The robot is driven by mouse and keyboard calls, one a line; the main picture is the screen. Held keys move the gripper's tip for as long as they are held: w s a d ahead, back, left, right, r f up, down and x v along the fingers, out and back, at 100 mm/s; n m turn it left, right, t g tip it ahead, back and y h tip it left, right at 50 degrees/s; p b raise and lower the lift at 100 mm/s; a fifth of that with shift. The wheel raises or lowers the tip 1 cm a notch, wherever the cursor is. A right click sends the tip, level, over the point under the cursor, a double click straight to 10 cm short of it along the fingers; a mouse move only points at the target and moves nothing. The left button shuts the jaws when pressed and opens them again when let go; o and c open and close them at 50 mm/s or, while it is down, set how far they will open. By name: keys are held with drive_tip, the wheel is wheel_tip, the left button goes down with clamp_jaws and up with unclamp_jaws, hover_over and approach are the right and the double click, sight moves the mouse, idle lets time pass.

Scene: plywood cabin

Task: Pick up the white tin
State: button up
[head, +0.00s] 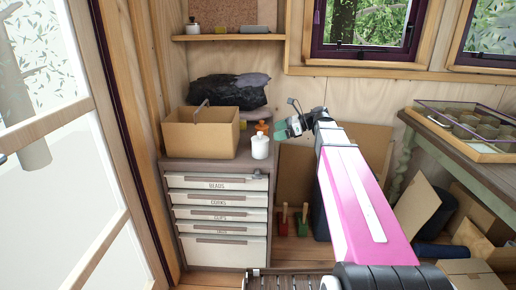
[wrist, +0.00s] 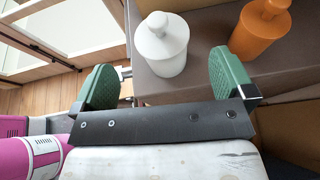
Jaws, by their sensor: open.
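The white tin (head: 260,146) is a small round tin with a knobbed lid. It stands upright on top of the drawer cabinet (head: 215,166), near its front right corner. It also shows in the wrist view (wrist: 162,44), beyond and between my two green finger pads. My gripper (head: 287,129) is open and empty, to the right of the tin in the head view. In the wrist view my gripper (wrist: 165,82) has its fingers wide apart, and the tin looks clear of both. An orange tin (wrist: 262,28) of similar shape stands close by, behind the right finger.
A cardboard box (head: 200,134) stands on the cabinet left of the tins, with a dark lumpy bundle (head: 228,92) behind it. A shelf (head: 228,37) hangs above. A table with a display case (head: 468,130) is at the right. Boards lean right of the cabinet.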

sight(262, 138)
drive_tip(key=x, duration=0.9)
drive_tip(key=shift+d+f, duration=0.15)
drive_tip(key=shift+f, duration=0.2)
drive_tip(key=c, duration=0.9)
